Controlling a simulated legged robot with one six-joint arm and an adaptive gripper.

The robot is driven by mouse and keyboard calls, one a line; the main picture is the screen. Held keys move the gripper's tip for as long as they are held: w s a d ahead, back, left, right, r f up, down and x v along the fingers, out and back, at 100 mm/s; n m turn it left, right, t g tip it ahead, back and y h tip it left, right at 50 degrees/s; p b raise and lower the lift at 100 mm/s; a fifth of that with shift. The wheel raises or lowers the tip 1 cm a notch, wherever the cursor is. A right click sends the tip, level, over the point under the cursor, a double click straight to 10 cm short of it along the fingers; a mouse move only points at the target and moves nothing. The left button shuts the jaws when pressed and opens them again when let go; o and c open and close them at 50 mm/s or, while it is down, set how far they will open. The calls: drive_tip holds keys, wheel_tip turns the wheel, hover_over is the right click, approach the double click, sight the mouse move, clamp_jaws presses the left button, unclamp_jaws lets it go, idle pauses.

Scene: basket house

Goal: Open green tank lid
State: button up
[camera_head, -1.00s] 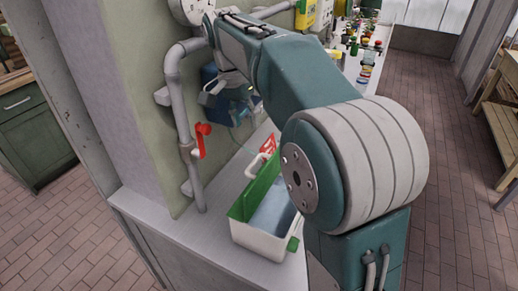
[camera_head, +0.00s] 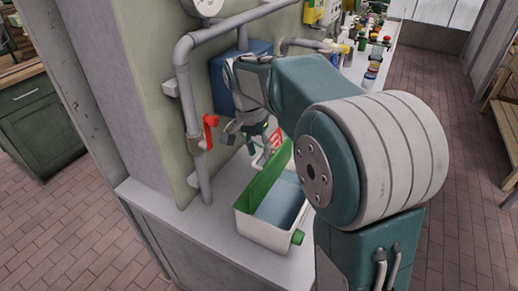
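A white tank (camera_head: 262,232) stands on the counter near its front corner, with a green knob (camera_head: 297,237) on its near right end. A green panel (camera_head: 268,184) stands raised along its left and back side; it looks like the lid, tilted up. The tank's inside shows blue-grey and open from above. My gripper (camera_head: 246,148) points down above and behind the tank's back left end. Its fingers are spread, with nothing visible between them. I cannot tell whether a fingertip touches the panel.
A grey pipe (camera_head: 185,95) with a red lever (camera_head: 209,131) runs up the wall left of my gripper. A blue box (camera_head: 223,88) is on the wall behind it. A red-and-white item (camera_head: 276,139) is beside my gripper. Bottles line the counter's far end.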

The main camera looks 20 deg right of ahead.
clamp_jaws()
drive_tip(key=shift+w+a+f+g+h, duration=0.9)
drive_tip(key=shift+w+a+f+g, duration=0.15)
drive_tip(key=shift+w+a, duration=0.1)
drive_tip(key=shift+o, duration=1.6)
unclamp_jaws()
